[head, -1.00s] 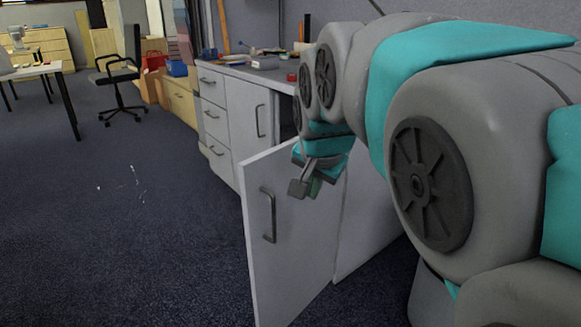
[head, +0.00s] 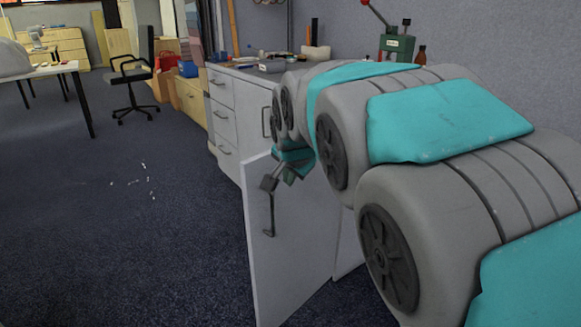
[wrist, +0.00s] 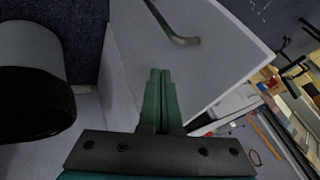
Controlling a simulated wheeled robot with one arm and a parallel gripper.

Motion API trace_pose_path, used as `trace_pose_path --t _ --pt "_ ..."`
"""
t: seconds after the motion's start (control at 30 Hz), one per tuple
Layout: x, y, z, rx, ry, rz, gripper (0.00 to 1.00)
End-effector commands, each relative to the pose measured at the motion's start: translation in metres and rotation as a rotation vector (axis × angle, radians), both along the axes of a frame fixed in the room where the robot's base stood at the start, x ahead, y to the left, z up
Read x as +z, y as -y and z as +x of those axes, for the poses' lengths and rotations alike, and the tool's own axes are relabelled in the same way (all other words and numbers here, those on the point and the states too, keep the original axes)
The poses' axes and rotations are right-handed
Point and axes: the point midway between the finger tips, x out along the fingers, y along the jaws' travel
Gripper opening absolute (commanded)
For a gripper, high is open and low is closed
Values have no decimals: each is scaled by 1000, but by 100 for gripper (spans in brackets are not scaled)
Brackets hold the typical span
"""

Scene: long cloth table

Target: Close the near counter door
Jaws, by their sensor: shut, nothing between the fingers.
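The near counter door (head: 295,240) is a pale grey panel. It stands swung out from the counter, with a dark bar handle (head: 270,215) on its outer face. My gripper (head: 289,177) is at the door's upper part, close to the top edge and handle. In the wrist view, the green fingers (wrist: 158,85) are together and empty. They overlap the door panel (wrist: 215,50) in the picture, and the handle (wrist: 176,28) shows beyond their tips. I cannot tell whether the fingers touch the door. My arm hides part of the counter behind it.
The counter's drawers (head: 222,120) and another closed door stand behind the open door. Small items and a green machine (head: 397,45) are on the counter top. An office chair (head: 135,80) stands at the back left.

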Motion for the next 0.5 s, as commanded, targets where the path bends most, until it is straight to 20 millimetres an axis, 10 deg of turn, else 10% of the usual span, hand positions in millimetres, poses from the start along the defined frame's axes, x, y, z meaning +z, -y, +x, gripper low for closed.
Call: trace_pose_path --t 0.5 --pt "-4 -29 31 0 -1 -1 0"
